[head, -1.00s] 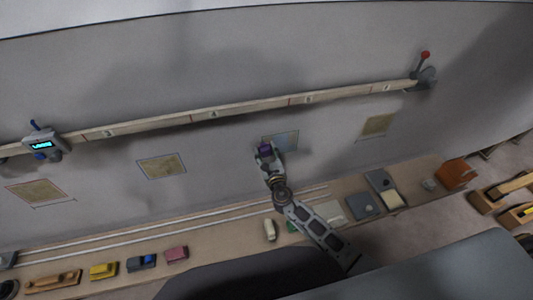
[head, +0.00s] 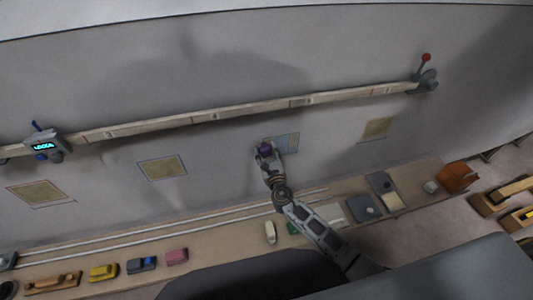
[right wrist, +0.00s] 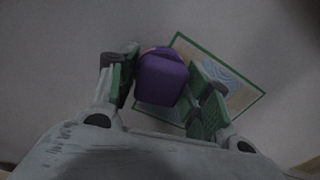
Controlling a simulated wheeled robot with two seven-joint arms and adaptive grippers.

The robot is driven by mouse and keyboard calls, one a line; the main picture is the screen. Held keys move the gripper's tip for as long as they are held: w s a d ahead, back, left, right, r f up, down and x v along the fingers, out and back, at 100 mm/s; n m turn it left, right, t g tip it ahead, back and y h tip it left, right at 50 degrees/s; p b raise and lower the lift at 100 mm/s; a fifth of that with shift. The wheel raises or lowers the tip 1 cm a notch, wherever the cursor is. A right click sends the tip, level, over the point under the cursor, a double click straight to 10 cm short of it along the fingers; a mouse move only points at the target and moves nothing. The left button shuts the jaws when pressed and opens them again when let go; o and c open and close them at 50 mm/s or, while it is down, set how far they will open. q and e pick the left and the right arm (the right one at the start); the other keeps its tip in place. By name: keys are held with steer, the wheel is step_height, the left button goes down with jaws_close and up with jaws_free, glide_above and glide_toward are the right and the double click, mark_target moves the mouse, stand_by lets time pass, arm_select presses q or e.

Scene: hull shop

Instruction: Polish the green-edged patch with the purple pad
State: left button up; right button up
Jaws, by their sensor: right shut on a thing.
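My right gripper (right wrist: 165,85) is shut on the purple pad (right wrist: 161,78), which sits between its two green-lined fingers. The pad also shows as a small purple block in the head view (head: 265,149), at the left part of the green-edged patch. The green-edged patch (right wrist: 232,82) is on the grey hull wall, with a pale, swirled surface; it is bluish in the head view (head: 289,142). The pad and fingers hide its left part. I cannot tell whether the pad touches the wall. My left gripper is not in view.
Other patches are on the wall: a yellowish one at right (head: 377,129), one left of the gripper (head: 162,168) and one far left (head: 36,194). A long rail (head: 240,106) crosses above them. A bench (head: 120,258) below carries several coloured blocks.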

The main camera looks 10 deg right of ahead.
mark_target(291, 141)
steer(key=shift+d, duration=0.1)
steer(key=shift+w+d, duration=0.1)
steer(key=shift+d, duration=1.25)
steer(key=shift+d+r, duration=0.1)
steer(key=shift+d, duration=1.4)
steer(key=shift+d, duration=1.4)
steer(key=shift+w+d+b, duration=0.1)
steer(key=shift+d+b, duration=0.05)
steer(key=shift+b, duration=0.15)
steer(key=shift+d, duration=1.3)
